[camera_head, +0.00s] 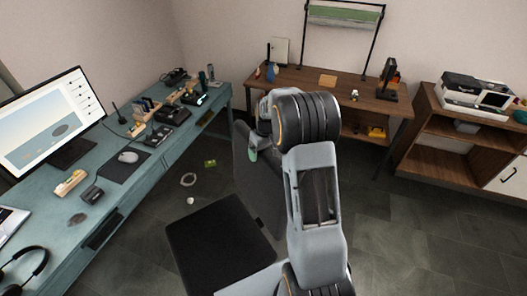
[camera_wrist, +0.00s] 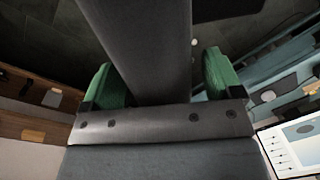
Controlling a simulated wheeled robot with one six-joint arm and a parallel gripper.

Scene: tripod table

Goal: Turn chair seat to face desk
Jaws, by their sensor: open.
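A dark grey upright panel, which looks like the chair's back (camera_head: 268,185), stands mid-floor in the head view, right of the teal desk (camera_head: 180,140). My gripper (camera_head: 251,154) is at the panel's upper part, with a green fingertip showing against it; the arm hides part of the panel. In the wrist view the open green fingers (camera_wrist: 163,78) stand on either side of a long grey slab (camera_wrist: 145,40), apparently the same panel. I cannot tell whether the fingers touch it.
The desk carries a monitor (camera_head: 45,118), a mouse (camera_head: 128,157) and several small items. A wooden workbench (camera_head: 300,80) and a shelf with a printer (camera_head: 478,95) stand at the back. Small items, including a cable ring (camera_head: 188,180), lie on the floor. Floor at right is clear.

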